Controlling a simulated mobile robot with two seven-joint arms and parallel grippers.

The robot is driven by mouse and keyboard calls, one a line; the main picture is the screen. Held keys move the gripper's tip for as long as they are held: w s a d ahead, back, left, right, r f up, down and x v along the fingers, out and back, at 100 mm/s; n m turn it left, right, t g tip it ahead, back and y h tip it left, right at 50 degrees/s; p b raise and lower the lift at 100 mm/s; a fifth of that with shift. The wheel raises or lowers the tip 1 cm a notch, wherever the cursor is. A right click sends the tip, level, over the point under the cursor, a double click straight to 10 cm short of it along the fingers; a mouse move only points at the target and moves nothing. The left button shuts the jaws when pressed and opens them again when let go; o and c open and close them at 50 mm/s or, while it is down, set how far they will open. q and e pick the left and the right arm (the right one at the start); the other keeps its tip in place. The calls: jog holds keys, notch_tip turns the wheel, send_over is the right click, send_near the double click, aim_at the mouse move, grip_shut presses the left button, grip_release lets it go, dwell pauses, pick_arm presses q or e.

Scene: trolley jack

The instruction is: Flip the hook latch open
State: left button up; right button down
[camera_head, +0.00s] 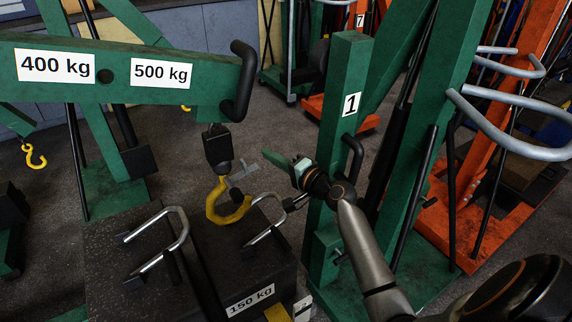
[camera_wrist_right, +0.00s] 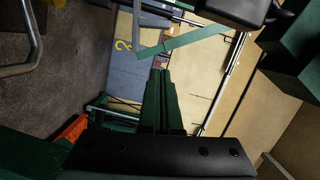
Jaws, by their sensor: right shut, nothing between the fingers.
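The yellow hook (camera_head: 228,205) hangs from a black block (camera_head: 217,148) under the green crane boom (camera_head: 200,85), just above the black weight (camera_head: 120,250). A small grey latch (camera_head: 243,173) shows at the hook's upper right, slanting up to the right. I cannot tell whether it closes the hook's mouth. My left gripper is out of view.
Metal handles (camera_head: 180,235) rise from the weight marked 150 kg around the hook. The green crane post marked 1 (camera_head: 345,110) stands close beside my right gripper. Orange cranes (camera_head: 480,200) stand to the right. Another yellow hook (camera_head: 33,157) hangs at the far left.

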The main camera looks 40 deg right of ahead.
aim_at(244, 170)
pick_arm(q)
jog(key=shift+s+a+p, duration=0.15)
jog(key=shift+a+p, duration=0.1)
jog(key=shift+p, duration=0.15)
pick_arm(e)
jog(key=a, duration=0.4)
jog(key=shift+w+f, duration=0.4)
pick_arm(q)
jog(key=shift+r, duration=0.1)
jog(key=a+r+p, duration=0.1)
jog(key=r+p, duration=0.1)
jog(key=p, duration=0.1)
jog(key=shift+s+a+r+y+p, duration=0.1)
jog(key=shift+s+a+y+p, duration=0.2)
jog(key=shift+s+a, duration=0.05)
pick_arm(e)
jog(key=a+r+n, duration=0.1)
jog(key=n, duration=0.1)
jog(key=shift+a+r+n+h, duration=0.2)
jog(key=shift+n+h, duration=0.2)
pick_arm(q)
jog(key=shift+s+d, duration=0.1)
pick_arm(e)
jog(key=shift+d+r, duration=0.1)
jog(key=shift+r, duration=0.05)
